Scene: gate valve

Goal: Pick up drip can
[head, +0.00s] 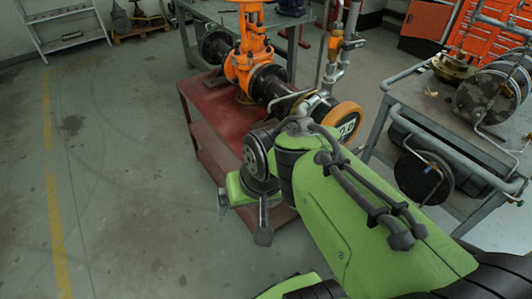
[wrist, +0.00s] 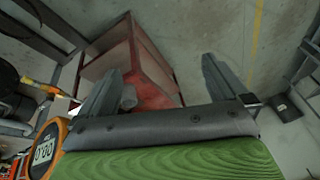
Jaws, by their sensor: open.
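My gripper (head: 243,222) is open beside the red steel stand in the head view. In the wrist view its two fingers (wrist: 161,66) are spread wide with nothing held between them. A small grey rounded thing (wrist: 128,97) shows just inside the left finger, against the red surface. It may be the drip can, but it is partly hidden and too small to be sure. I cannot pick out a drip can in the head view, where my arm covers part of the stand.
The red stand (head: 205,97) carries an orange gate valve (head: 247,62) on a dark pipe. An orange-rimmed gauge (head: 345,122) sits near my arm. A grey trolley (head: 428,125) with metal parts stands at right. The floor at left is clear.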

